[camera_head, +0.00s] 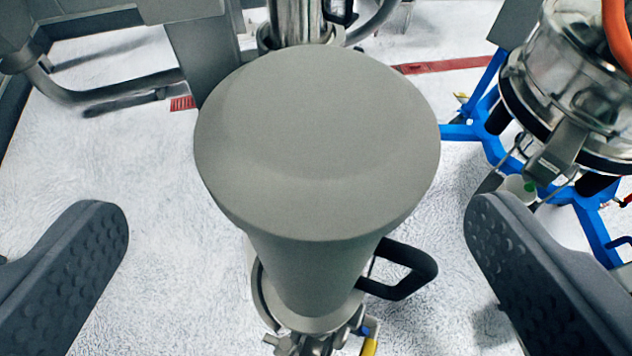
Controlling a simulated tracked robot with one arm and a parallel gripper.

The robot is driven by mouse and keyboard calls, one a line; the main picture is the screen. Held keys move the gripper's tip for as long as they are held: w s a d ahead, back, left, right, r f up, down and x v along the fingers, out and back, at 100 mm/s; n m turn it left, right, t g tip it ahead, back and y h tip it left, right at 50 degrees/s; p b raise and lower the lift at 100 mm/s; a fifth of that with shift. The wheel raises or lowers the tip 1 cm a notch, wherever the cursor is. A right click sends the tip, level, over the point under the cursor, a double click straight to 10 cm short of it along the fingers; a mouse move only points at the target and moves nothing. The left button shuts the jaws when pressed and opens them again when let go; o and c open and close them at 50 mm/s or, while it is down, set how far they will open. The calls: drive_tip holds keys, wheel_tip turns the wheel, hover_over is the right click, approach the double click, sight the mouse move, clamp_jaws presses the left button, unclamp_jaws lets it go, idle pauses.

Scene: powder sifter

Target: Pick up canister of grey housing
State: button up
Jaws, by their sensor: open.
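The grey canister (318,140) is in the middle of the camera view, seen from above. It has a wide round flat top and narrows downward like a cone. A black handle (405,272) sticks out at its lower right. Metal clamp parts (310,342) show at its lower end, cut off by the picture's bottom edge. My gripper (298,245) is open, with one dark padded finger at the left and one at the right. The canister stands between the fingers' lines, with a clear gap on both sides, and nothing is held.
A steel sifter vessel (575,75) on a blue frame (480,105) stands at the upper right, with an orange hose (618,30). A metal column (297,22) and grey tubing (110,92) are behind the canister. The pale floor (170,200) is bare at left.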

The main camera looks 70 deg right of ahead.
drive_tip(key=p+x, duration=0.1)
drive_tip(key=x, duration=0.5)
drive_tip(key=shift+s+d, duration=0.15)
drive_tip(key=shift+d, duration=0.15)
drive_tip(key=c, duration=1.8)
drive_tip(key=shift+r, duration=0.1)
drive_tip(key=shift+c, duration=0.2)
